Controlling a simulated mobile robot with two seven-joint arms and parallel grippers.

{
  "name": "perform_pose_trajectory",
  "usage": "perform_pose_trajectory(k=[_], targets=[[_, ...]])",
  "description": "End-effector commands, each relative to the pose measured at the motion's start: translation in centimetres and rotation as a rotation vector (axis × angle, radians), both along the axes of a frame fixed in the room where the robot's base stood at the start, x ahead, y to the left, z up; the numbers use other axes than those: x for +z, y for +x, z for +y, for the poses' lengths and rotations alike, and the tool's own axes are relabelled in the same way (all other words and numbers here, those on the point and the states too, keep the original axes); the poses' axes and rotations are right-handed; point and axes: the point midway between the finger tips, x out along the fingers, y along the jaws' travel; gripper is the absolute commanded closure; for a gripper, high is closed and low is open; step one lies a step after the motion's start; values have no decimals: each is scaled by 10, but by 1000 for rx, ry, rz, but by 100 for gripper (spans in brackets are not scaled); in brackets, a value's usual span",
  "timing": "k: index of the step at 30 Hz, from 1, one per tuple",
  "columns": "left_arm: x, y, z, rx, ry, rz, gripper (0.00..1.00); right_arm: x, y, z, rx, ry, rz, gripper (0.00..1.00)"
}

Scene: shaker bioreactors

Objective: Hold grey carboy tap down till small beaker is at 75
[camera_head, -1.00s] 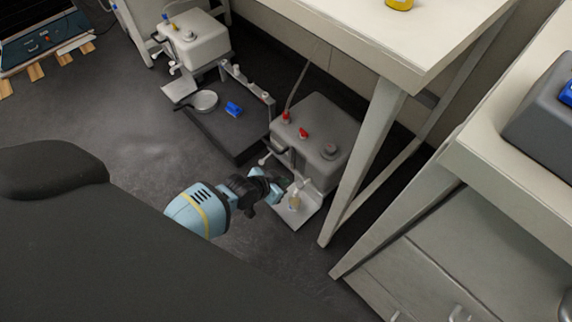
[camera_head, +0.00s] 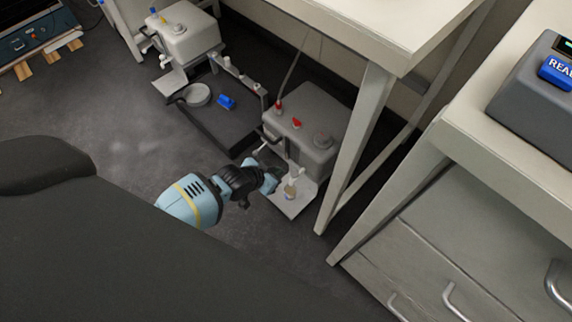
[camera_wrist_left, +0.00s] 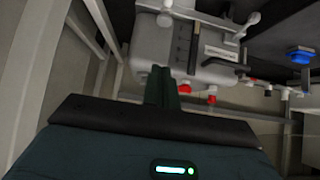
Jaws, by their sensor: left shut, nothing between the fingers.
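The grey carboy (camera_head: 315,118) stands low beside the table legs, with red caps on top. It also shows in the wrist view (camera_wrist_left: 150,40). Its tap (camera_head: 268,144) is on the front, and pale tap handles show in the wrist view (camera_wrist_left: 238,30). My left gripper (camera_head: 271,180) is shut and empty, just left of the beaker and below the tap. Its dark fingers (camera_wrist_left: 162,82) show in the wrist view, apart from the tap handles. My right gripper is not in view.
A white carboy (camera_head: 186,35) stands farther back on the left. A dark tray (camera_head: 213,125) with a round dish (camera_head: 197,95) and a blue object (camera_head: 226,102) lies between the carboys. The table leg (camera_head: 352,150) stands close on the right. Open floor lies to the left.

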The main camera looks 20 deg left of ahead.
Motion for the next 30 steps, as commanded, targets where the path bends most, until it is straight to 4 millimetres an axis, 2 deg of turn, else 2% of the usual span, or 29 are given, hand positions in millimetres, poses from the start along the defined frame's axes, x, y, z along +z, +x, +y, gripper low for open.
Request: perform_pose_trajectory(k=[11,16,30], targets=[[2,0,0,1,3,2,100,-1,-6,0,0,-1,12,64],[-4,5,-2,1,3,2,100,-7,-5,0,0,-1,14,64],[-62,56,-21,-1,2,4,100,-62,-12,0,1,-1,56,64]])
